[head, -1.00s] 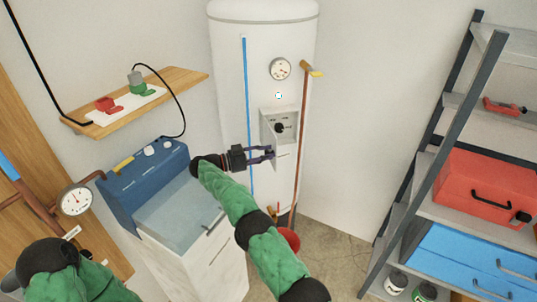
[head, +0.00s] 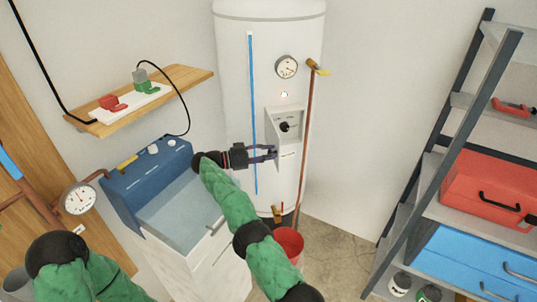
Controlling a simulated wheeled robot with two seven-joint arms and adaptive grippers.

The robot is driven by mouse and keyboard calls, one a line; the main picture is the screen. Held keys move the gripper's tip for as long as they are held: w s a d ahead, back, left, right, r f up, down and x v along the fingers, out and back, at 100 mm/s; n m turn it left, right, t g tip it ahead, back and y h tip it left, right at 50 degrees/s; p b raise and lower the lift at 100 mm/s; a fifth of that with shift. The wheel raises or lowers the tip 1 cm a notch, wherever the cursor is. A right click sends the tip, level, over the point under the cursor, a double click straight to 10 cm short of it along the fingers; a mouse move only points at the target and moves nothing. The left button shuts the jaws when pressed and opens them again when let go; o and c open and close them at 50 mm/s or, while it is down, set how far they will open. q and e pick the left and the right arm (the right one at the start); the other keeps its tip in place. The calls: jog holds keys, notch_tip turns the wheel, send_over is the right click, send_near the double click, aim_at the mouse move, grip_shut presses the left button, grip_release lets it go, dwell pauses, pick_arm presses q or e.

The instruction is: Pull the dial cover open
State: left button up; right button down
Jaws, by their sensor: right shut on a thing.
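The dial housing (head: 289,114) is a pale box on the front of the white water heater (head: 290,36). A black dial knob (head: 285,127) shows in it. The dial cover (head: 288,154) seems to be the pale panel at the housing's lower part; its exact outline and how far it stands open are hard to tell. My right gripper (head: 274,152) reaches in from the left at the housing's lower edge. It is shut on the dial cover, with its fingertips partly lost against the panel. My left arm shows at the lower left; its gripper is out of frame.
A blue-topped cabinet (head: 177,208) and a wooden shelf (head: 188,76) stand left of the heater. A copper pipe (head: 307,150) runs close to the housing's right. A red bucket (head: 290,243) is below. A metal rack (head: 438,150) stands right.

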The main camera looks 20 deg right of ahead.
jog(key=shift+f, duration=0.25)
jog(key=c, duration=0.9)
grip_release()
jog(key=shift+w+d, duration=0.1)
jog(key=shift+r, duration=0.1)
jog(key=shift+d+r, duration=0.1)
